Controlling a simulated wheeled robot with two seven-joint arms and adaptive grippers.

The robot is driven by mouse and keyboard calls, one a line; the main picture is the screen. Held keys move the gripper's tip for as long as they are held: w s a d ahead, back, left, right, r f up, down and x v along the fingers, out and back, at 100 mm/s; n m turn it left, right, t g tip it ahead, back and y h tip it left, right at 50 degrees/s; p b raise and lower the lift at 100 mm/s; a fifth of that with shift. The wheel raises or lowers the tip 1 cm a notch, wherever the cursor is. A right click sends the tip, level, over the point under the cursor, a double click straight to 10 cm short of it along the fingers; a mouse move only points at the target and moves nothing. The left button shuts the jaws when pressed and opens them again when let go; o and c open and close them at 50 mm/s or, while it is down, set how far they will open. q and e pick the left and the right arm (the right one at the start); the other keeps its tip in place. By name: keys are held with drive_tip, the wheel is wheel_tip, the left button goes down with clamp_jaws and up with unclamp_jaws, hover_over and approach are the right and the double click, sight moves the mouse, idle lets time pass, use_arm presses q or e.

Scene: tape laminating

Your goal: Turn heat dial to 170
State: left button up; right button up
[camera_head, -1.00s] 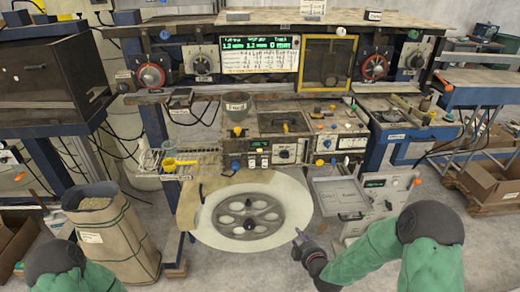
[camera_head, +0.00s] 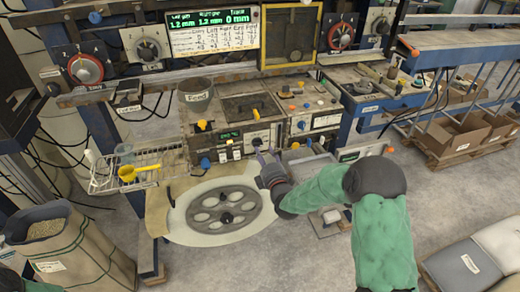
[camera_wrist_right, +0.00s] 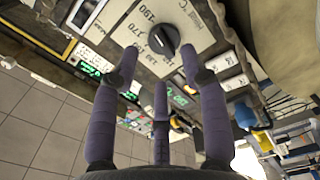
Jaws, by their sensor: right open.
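The heat dial (camera_wrist_right: 163,40) is a black round knob on a pale plate in the right wrist view. Printed numbers including 190 and 170 lie around it; I cannot tell clearly which its pointer marks. My right gripper (camera_wrist_right: 160,68) is open and empty, its purple-grey fingers spread just short of the dial, with no clear contact. In the head view the right gripper (camera_head: 268,160) is at the front of the control panel (camera_head: 231,148), just below the dial (camera_head: 257,142). My left gripper is out of view.
A round plate with a grey spoked wheel (camera_head: 224,207) lies below the panel. A wire rack (camera_head: 150,170) with a yellow scoop (camera_head: 138,171) stands to its left. Neighbouring knobs and buttons sit close by. A sack (camera_head: 65,250) stands at lower left.

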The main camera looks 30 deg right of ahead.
sight(260, 145)
drive_tip(key=shift+b+x, duration=0.3)
drive_tip(key=shift+x, duration=1.8)
clamp_jaws()
